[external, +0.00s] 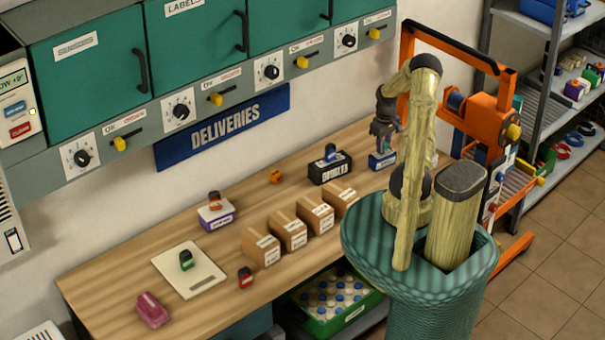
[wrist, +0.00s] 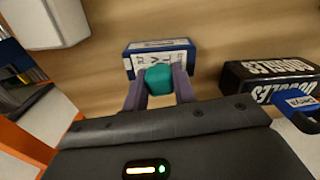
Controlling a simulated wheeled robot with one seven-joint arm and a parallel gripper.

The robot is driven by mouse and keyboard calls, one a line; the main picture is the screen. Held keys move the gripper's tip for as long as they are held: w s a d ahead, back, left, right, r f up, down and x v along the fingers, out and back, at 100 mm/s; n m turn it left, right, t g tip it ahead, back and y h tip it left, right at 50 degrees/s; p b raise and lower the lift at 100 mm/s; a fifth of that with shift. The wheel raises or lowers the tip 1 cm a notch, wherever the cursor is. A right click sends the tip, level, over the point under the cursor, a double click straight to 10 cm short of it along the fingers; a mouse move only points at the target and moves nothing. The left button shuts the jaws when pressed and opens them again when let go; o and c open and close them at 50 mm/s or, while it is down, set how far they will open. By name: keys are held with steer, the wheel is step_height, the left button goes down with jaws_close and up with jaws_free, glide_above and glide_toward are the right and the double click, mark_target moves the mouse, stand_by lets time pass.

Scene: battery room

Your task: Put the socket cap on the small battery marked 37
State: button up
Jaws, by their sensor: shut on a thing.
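My gripper (wrist: 159,82) is shut on a teal block-like piece (wrist: 158,77), which may be the socket cap. It also shows in the external view (external: 381,140), at the far right end of the bench. Just beyond the teal piece is a blue battery-like box (wrist: 183,46) with a white label; the box also shows below my gripper in the external view (external: 381,162). I cannot tell whether the teal piece touches the box. The label is partly hidden and I cannot read a 37 on any box.
On the wooden bench (external: 120,265) are several cardboard boxes (external: 288,230), a white-and-purple box (external: 216,217) and a pale board (external: 205,276). An orange machine (external: 487,118) stands beyond the bench's right end.

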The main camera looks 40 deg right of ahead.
steer(key=shift+f, duration=0.15)
steer(key=o, duration=0.9)
steer(key=shift+o, duration=0.2)
step_height(320, 180, up, 12)
steer(key=b, duration=0.3)
steer(key=shift+r+b, duration=0.2)
steer(key=shift+b, duration=0.2)
